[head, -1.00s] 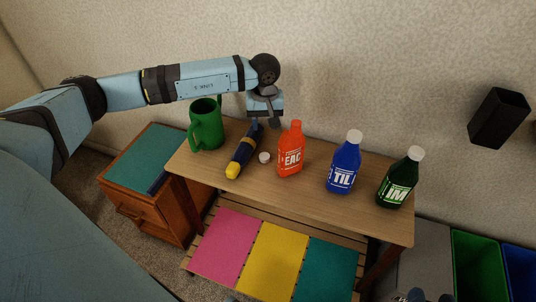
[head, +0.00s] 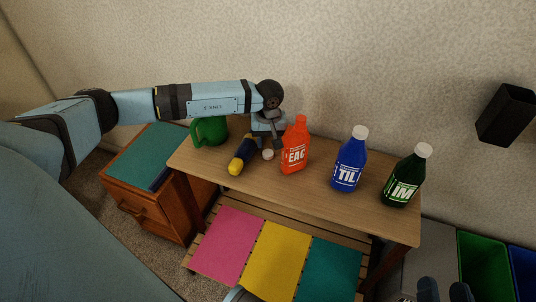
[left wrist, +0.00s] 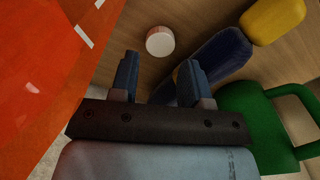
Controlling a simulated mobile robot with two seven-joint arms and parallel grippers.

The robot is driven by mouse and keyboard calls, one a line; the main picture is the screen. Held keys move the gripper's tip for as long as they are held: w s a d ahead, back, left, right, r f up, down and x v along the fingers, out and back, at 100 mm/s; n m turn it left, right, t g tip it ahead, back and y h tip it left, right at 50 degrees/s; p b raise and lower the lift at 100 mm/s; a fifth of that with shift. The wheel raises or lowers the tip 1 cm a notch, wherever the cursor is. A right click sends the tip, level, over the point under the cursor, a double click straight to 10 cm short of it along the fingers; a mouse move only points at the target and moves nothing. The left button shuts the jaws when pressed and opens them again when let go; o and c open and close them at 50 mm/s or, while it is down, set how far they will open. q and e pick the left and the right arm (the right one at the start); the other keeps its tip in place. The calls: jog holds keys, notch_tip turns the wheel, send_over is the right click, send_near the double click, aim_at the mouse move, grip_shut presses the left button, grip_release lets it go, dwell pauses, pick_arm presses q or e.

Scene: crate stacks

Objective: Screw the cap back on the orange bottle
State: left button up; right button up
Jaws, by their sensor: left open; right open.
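The orange bottle (head: 295,148) stands upright on the wooden table, with no white cap on its neck. It fills the left side of the left wrist view (left wrist: 45,70), close to my gripper. The white cap (head: 268,155) lies on the table just left of the bottle; in the left wrist view the cap (left wrist: 160,41) is just beyond my fingertips. My left gripper (head: 267,143) is open and empty, low behind the cap; its two fingers (left wrist: 159,72) are apart. My right gripper (head: 443,290) is open at the bottom edge, away from the table top.
A blue and yellow flashlight-like object (head: 244,155) lies left of the cap, close to my left gripper. A green mug (head: 209,131) is behind it. Capped blue (head: 349,165) and dark green (head: 406,178) bottles stand to the right. The table's front strip is clear.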

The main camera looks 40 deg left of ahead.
aim_at(268, 154)
pick_arm(q)
jog(key=shift+f, duration=0.1)
pick_arm(e)
jog(key=shift+f, duration=0.1)
pick_arm(q)
jog(key=shift+f, duration=0.35)
notch_tip(268, 154, down, 4)
jog(key=shift+f+b, duration=0.2)
jog(key=shift+b, duration=0.75)
pick_arm(e)
jog(key=r, duration=0.1)
jog(key=a+r+t+y, duration=0.1)
jog(key=r, duration=0.1)
jog(key=shift+s+r+t+y, duration=0.1)
jog(key=shift+r+t+y, duration=0.1)
jog(key=shift+t+y, duration=0.1)
pick_arm(q)
jog(key=shift+s, duration=0.1)
jog(key=c, duration=0.6)
pick_arm(e)
jog(key=shift+f, duration=0.1)
pick_arm(q)
jog(key=shift+r, duration=0.1)
